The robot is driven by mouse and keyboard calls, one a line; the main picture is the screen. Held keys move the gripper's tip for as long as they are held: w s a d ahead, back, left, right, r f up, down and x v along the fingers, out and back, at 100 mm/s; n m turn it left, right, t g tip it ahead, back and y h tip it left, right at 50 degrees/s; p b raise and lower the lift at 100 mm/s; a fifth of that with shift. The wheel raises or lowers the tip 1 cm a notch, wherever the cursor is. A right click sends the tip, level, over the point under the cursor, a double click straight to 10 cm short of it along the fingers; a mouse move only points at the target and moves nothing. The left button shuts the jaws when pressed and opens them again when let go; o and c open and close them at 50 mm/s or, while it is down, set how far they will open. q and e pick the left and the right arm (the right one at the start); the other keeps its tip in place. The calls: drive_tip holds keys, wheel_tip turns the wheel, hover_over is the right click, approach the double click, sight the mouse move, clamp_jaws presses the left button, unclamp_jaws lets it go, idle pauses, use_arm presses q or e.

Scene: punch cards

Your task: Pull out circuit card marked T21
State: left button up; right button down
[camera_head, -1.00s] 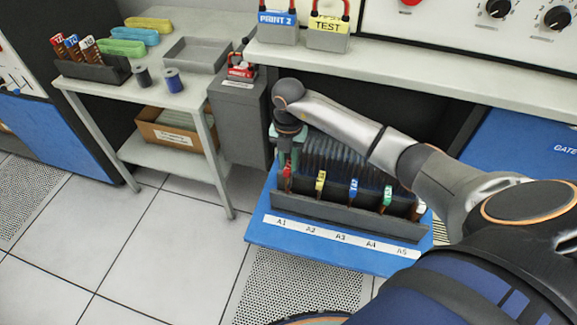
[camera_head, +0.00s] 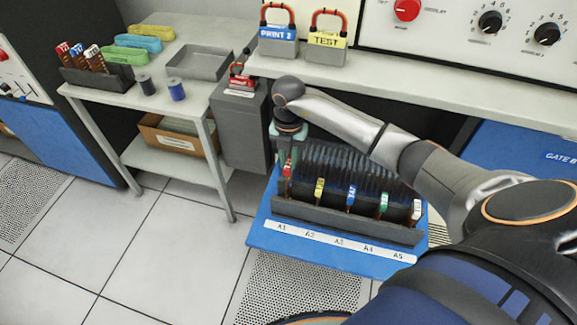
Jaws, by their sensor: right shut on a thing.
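A row of circuit cards with coloured ends stands in a dark rack (camera_head: 340,222) on a blue pull-out shelf (camera_head: 262,238) labelled A1 to A5. The ends are red (camera_head: 287,169), yellow (camera_head: 319,188), blue (camera_head: 351,195), green (camera_head: 383,202) and white (camera_head: 416,209). Their markings are too small to read for sure. My right gripper (camera_head: 286,155) points down at the rack's left end, above A1, and is shut on the red-ended card, which stands upright in the rack. The gripper partly hides that card's top. My left gripper is out of view.
A side table holds a dark holder (camera_head: 100,80) with several cards, a grey tray (camera_head: 193,65), spools and coloured bundles. A grey cabinet (camera_head: 240,130) stands just left of the rack. A desk edge (camera_head: 430,90) overhangs behind. The floor at front left is clear.

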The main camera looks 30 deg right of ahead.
drive_tip(key=shift+r+p, duration=0.8)
drive_tip(key=shift+r, duration=0.4)
drive_tip(key=shift+r+p, duration=0.5)
drive_tip(key=shift+w+d+r+p, duration=0.1)
drive_tip(key=shift+w+r+p, duration=0.1)
drive_tip(key=shift+r+p, duration=0.25)
drive_tip(key=shift+w+d+r+p, duration=0.1)
drive_tip(key=shift+w+r+p, duration=0.1)
drive_tip(key=shift+r+p, duration=0.25)
drive_tip(key=shift+w+d+r+p, duration=0.1)
drive_tip(key=shift+w+r+p, duration=0.05)
drive_tip(key=shift+r+p, duration=0.8)
drive_tip(key=shift+r, duration=0.3)
drive_tip(key=shift+s+r+p, duration=0.3)
drive_tip(key=shift+s+r, duration=0.05)
drive_tip(key=shift+s, duration=0.05)
drive_tip(key=shift+s+a, duration=0.1)
drive_tip(key=shift+a, duration=0.2)
